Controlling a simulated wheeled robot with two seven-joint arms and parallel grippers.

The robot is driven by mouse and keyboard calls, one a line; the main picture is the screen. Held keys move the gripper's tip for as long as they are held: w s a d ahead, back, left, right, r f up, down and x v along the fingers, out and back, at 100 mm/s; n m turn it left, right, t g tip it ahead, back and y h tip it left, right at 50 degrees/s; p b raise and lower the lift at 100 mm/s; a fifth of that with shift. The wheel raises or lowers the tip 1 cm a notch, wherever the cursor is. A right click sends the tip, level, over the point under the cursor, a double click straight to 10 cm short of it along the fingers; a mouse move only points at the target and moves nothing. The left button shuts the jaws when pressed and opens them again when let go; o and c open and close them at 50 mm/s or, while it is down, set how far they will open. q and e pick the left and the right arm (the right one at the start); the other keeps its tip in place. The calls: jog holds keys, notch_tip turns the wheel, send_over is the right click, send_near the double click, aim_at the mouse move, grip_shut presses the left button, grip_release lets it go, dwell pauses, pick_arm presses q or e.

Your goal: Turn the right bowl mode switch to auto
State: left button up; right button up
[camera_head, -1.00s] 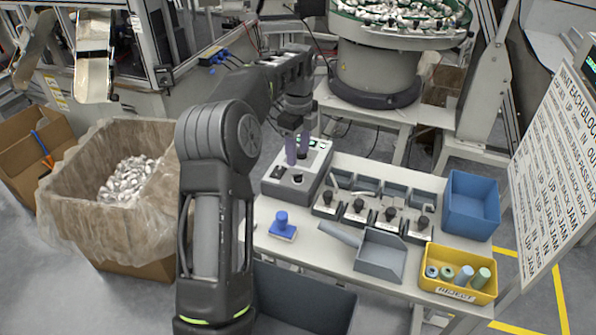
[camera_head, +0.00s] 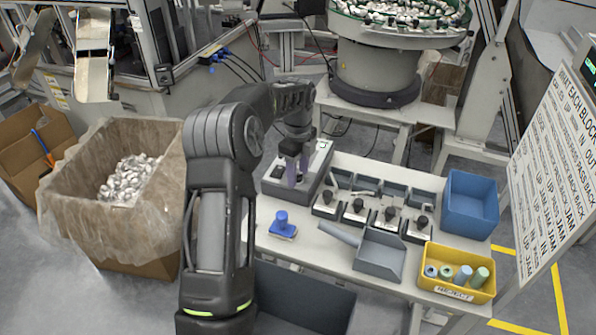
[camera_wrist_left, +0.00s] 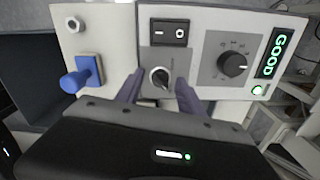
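My left gripper (camera_head: 297,180) is down over the grey control box (camera_head: 318,158) on the table. In the left wrist view, its two purple fingers stand open on either side of a small round selector switch (camera_wrist_left: 160,77), with a gap showing at each side. The switch has a dark pointer and sits on a grey plate below a black rocker switch (camera_wrist_left: 170,32). A black dial (camera_wrist_left: 232,65) and a green "GOOD" display (camera_wrist_left: 271,54) are to its right. The fingers hide the selector in the head view. I cannot read its position marks. My right gripper is not in view.
A blue-handled stamp (camera_head: 282,226) stands in front of the box. Several black-knobbed fixtures (camera_head: 356,210) are to its right, with a grey scoop tray (camera_head: 381,256), a blue bin (camera_head: 470,205) and a yellow reject bin (camera_head: 456,273). A bowl feeder (camera_head: 385,60) stands behind.

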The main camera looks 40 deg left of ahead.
pick_arm(q)
grip_shut()
jog(key=shift+n, duration=0.5)
jog(key=n, duration=0.3)
jog(key=shift+n, duration=0.3)
jog(key=n, duration=0.4)
jog(key=shift+n, duration=0.3)
jog(key=n, duration=0.8)
jog(key=shift+n, duration=0.4)
jog(key=shift+o, duration=0.5)
grip_release()
